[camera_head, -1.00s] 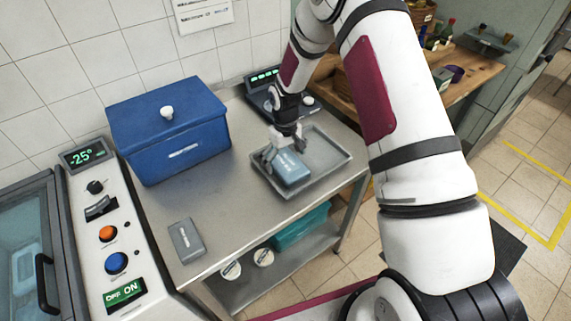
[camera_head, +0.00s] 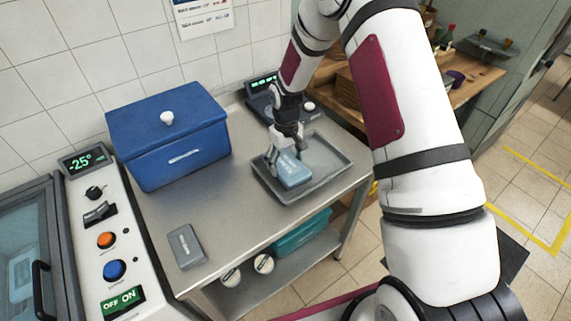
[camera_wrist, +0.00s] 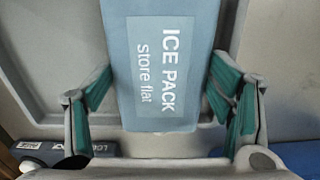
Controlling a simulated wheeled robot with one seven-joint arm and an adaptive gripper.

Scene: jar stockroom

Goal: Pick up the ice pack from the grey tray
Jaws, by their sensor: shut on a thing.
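The ice pack (camera_head: 291,170) is a light blue block at the left part of the grey tray (camera_head: 335,176). In the wrist view the ice pack (camera_wrist: 165,70) fills the middle, with the label "ICE PACK store flat". My gripper (camera_head: 285,155) reaches down over it. In the wrist view the green-padded fingers of my gripper (camera_wrist: 165,100) press on both long sides of the pack. The pack is at or just above the tray floor; I cannot tell whether it touches. Its underside is hidden.
A blue lidded box (camera_head: 168,140) stands left of the tray. A scale with a green display (camera_head: 262,88) is behind the tray. A freezer panel (camera_head: 100,220) is at far left. The steel table (camera_head: 225,215) between is clear.

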